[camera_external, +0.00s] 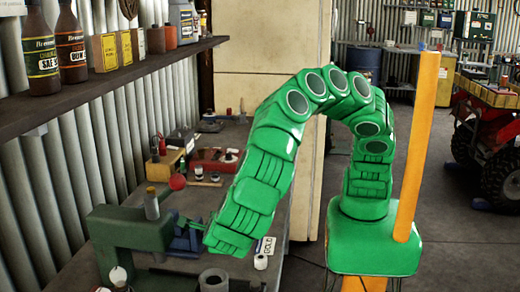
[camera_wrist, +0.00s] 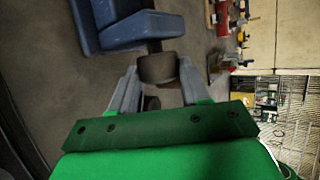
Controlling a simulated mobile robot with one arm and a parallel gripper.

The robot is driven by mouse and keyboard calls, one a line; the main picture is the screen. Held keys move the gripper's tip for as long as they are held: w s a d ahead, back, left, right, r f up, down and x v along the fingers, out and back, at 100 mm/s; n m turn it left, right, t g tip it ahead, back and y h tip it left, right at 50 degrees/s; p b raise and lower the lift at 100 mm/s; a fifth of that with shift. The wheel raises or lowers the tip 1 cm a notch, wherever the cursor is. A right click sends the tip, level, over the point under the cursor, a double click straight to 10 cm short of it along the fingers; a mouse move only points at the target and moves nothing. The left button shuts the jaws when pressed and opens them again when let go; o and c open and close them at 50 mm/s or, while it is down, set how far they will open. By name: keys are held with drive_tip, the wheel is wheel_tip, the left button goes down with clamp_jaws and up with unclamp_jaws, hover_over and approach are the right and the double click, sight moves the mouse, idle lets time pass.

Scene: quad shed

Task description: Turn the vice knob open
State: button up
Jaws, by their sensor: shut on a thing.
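The blue vice (camera_wrist: 125,32) fills the upper left of the wrist view, with a dark round knob (camera_wrist: 157,68) on a short shaft at its near end. My gripper (camera_wrist: 158,74) has one grey finger on each side of the knob and is shut on it. In the external view the blue vice (camera_external: 186,236) sits on the bench beside a green machine. My green arm arches over from the right and ends close to the vice. The knob and the fingertips are hard to make out there, partly hidden by my wrist.
The green machine (camera_external: 115,232) with a red ball handle stands left of the vice. A small white can (camera_external: 261,262) and a grey cylinder (camera_external: 214,281) are near my wrist. A shelf (camera_external: 110,90) with bottles runs along the left wall. Red and yellow boxes stand farther back.

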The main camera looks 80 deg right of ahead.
drive_tip(key=o, duration=1.1)
drive_tip(key=shift+c, duration=0.2)
drive_tip(key=v, duration=0.8)
